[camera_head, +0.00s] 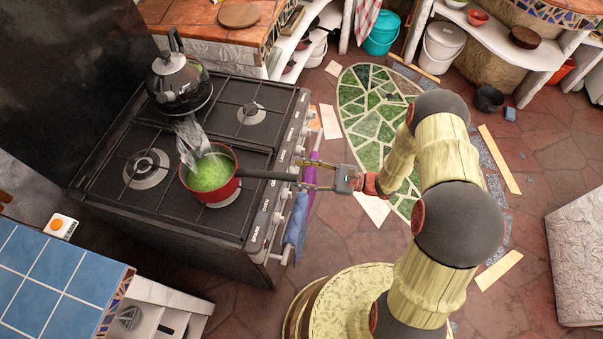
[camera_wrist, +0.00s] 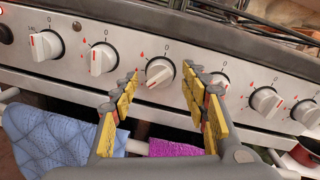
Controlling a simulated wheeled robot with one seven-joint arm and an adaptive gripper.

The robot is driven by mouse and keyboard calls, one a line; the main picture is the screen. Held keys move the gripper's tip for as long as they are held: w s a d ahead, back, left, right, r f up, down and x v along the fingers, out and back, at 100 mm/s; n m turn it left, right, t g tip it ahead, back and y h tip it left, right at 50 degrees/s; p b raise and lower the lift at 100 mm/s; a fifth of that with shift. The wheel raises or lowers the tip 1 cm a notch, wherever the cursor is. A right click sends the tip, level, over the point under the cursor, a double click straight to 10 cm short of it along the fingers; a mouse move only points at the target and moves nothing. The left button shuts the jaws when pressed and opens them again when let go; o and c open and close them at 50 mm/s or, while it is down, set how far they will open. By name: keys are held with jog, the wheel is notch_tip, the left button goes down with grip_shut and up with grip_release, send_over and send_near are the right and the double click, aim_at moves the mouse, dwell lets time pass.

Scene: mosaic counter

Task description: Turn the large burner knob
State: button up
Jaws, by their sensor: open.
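Several round white knobs with red marks line the stove's front panel. One knob (camera_wrist: 160,72) sits between the fingertips of my gripper (camera_wrist: 160,80) in the wrist view. Its pointer is tilted, with the red mark toward lower left. The fingers have yellow pads, are spread apart, and show no clear contact with the knob. Another knob (camera_wrist: 103,59) is left of it, and one more (camera_wrist: 265,102) is to the right. Which one serves the large burner cannot be told. In the head view my gripper (camera_head: 305,177) is at the stove's front edge.
A blue towel (camera_wrist: 60,140) and a purple cloth (camera_wrist: 172,148) hang on the rail below the knobs.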

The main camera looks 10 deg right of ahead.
jog(key=shift+a, duration=0.1)
jog(key=shift+c, duration=0.9)
jog(key=c, duration=0.9)
jog(key=shift+c, duration=0.2)
jog(key=shift+m+p, duration=0.3)
jog(key=shift+s+m+t+p, duration=0.1)
jog(key=shift+m+t+p, duration=0.45)
jog(key=shift+m+p, duration=4.25)
jog(key=shift+s+m+t+p, duration=0.15)
jog(key=shift+m+t, duration=0.4)
jog(key=shift+m, duration=9.15)
